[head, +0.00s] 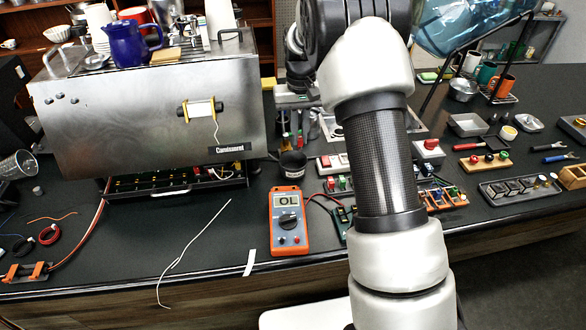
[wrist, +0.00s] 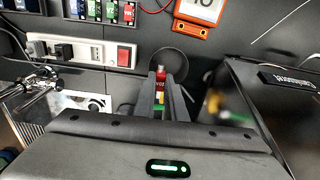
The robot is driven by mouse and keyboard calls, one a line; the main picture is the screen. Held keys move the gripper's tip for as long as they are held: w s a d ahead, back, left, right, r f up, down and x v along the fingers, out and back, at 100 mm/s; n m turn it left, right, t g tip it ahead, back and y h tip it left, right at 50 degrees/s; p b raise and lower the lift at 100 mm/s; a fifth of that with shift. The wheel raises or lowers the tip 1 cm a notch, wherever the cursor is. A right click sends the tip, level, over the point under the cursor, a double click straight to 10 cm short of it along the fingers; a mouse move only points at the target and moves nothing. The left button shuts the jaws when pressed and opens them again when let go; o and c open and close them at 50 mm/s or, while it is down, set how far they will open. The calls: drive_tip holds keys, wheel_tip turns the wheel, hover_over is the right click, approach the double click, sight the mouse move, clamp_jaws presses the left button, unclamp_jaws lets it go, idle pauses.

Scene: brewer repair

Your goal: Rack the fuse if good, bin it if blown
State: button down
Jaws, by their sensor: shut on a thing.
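My gripper (wrist: 161,80) is shut on a small red fuse (wrist: 161,74) with a pale label, seen between the fingers in the wrist view. A round black bin (wrist: 180,58) lies just beyond the fingertips there. I cannot tell which holder is the fuse rack.
The steel brewer (head: 150,110) stands left of the bin, its lower tray open. A power strip with a red switch (wrist: 124,56) lies beside the bin. Holders with coloured parts (head: 445,197) stand to the right. A white wire (head: 190,250) lies left of the multimeter.

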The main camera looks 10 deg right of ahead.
drive_tip(key=c, duration=1.7)
unclamp_jaws()
drive_tip(key=shift+r, duration=0.1)
drive_tip(key=shift+r, duration=8.65)
